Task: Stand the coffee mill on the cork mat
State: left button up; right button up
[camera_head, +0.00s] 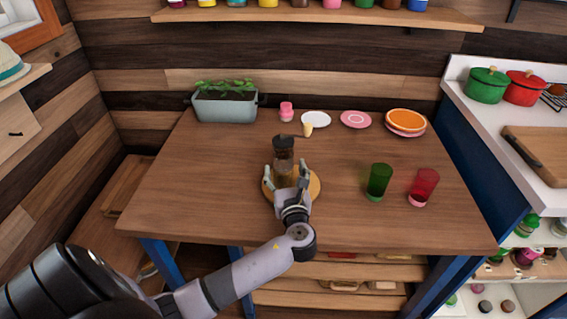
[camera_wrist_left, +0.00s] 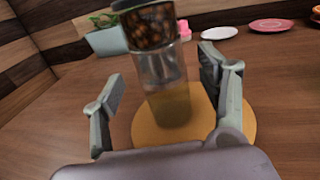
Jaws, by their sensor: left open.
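The coffee mill (camera_head: 284,150) has a dark top and a clear brown body. It stands upright over the round cork mat (camera_head: 314,188), and its lower end appears to rest on it. In the left wrist view the mill (camera_wrist_left: 158,62) shows beans in its upper part, its top is cut off by the frame, and its foot lies within the mat's (camera_wrist_left: 240,128) outline. My left gripper (camera_head: 286,173) is open, with one finger on each side of the mill; the wrist view shows gaps between the fingers and the mill. My right gripper is out of view.
A green glass (camera_head: 379,180) and a red glass (camera_head: 424,184) stand right of the mat. Behind are a planter (camera_head: 226,108), a pink jar (camera_head: 286,110), a white plate (camera_head: 316,118), a pink plate (camera_head: 355,119) and orange-topped dishes (camera_head: 406,119). The table's left side is clear.

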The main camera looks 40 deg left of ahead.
pick_arm(q)
jog(key=v, duration=0.7)
jog(key=shift+s+d, duration=0.25)
jog(key=shift+s, duration=0.05)
